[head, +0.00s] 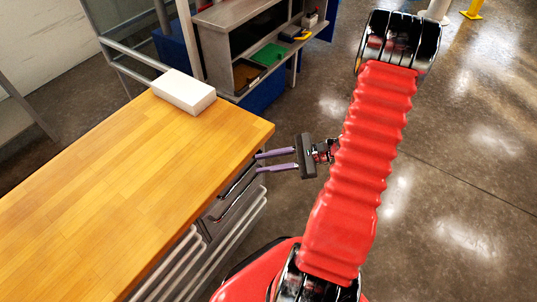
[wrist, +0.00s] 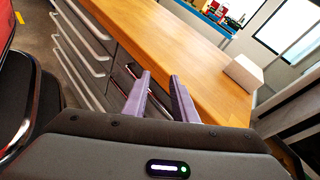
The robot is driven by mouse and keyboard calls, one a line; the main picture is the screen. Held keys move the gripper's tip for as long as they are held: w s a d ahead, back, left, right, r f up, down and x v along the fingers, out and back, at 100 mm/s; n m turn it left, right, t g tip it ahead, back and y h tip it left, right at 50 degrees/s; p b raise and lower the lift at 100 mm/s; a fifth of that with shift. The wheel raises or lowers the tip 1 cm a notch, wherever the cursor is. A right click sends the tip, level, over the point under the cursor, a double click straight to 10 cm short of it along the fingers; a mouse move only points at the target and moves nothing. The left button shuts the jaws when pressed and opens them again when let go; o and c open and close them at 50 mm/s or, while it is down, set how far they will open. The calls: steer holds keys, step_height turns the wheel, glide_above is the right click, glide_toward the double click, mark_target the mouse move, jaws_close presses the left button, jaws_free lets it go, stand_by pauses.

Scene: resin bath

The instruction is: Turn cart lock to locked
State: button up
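The cart is a bench with a wooden top (head: 120,190) and grey drawers with pale bar handles, which also show in the wrist view (wrist: 85,66). I cannot make out a distinct cart lock in either view. A dark, shiny bar handle (head: 232,196) is on the cart's side near the right corner. My gripper (head: 257,163) has two purple fingers, apart with nothing between them. They point at the cart's side near that corner. In the wrist view my gripper (wrist: 160,76) is in front of the drawer fronts; whether the fingertips touch anything is unclear.
A white block (head: 184,92) lies on the far end of the wooden top. Behind it stands a grey shelf unit (head: 205,50) with a green bin (head: 268,54). Open concrete floor (head: 470,170) lies to the right. A yellow post base (head: 473,10) is far off.

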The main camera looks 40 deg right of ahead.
steer(key=s+d+f+m+t+h, duration=0.4)
steer(key=d+f+m+t+h, duration=0.2)
steer(key=d+f+m+t, duration=0.2)
steer(key=d+f+m, duration=0.2)
steer(key=d+f, duration=0.1)
steer(key=shift+d+f+m, duration=0.15)
steer(key=shift+d+m, duration=0.05)
steer(key=shift+m, duration=0.2)
steer(key=shift+w+a, duration=0.1)
steer(key=shift+w, duration=0.1)
steer(key=x, duration=1.3)
steer(key=shift+w, duration=0.3)
steer(key=shift+c, duration=0.5)
jaws_close()
